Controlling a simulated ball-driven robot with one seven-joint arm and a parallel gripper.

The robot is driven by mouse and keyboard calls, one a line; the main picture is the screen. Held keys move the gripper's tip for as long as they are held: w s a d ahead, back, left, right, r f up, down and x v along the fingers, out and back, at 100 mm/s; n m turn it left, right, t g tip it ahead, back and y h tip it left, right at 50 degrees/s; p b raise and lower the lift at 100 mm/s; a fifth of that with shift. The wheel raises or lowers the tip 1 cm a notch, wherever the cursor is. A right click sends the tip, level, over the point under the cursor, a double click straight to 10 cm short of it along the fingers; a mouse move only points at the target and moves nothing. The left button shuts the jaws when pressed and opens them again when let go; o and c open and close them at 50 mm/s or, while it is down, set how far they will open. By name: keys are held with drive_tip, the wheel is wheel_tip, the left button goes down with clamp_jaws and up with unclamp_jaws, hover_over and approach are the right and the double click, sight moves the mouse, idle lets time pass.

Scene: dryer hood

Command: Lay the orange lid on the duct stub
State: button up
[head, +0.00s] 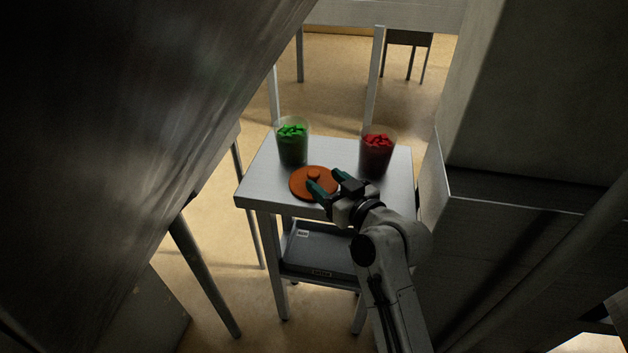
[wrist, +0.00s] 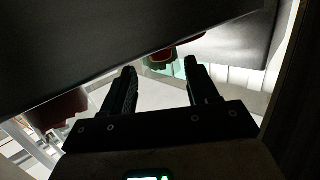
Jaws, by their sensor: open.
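The orange lid (head: 300,186), a flat disc with a small round knob (head: 313,174), lies on the small grey table (head: 262,187) near its front edge. My gripper (head: 325,181) is open at the lid's right side in the head view, its green-tipped fingers overlapping the lid's right edge. I cannot tell how high above the lid they are. The wrist view shows my two dark fingers (wrist: 161,77) spread apart with nothing clearly between them. A small red-orange shape (wrist: 160,60) shows beyond the fingertips; I cannot tell what it is. I cannot make out the duct stub in either view.
A clear cup of green pieces (head: 293,142) stands behind the lid, and a cup of red pieces (head: 376,153) stands behind my gripper. A lower shelf holds a dark tray (head: 318,253). Large dark panels (head: 110,110) hang at left; a grey housing (head: 540,100) stands at right.

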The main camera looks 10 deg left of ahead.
sight(316, 175)
drive_tip(key=shift+x, duration=2.75)
drive_tip(key=shift+c, duration=0.2)
drive_tip(key=shift+s, duration=0.1)
drive_tip(key=c, duration=1)
clamp_jaws()
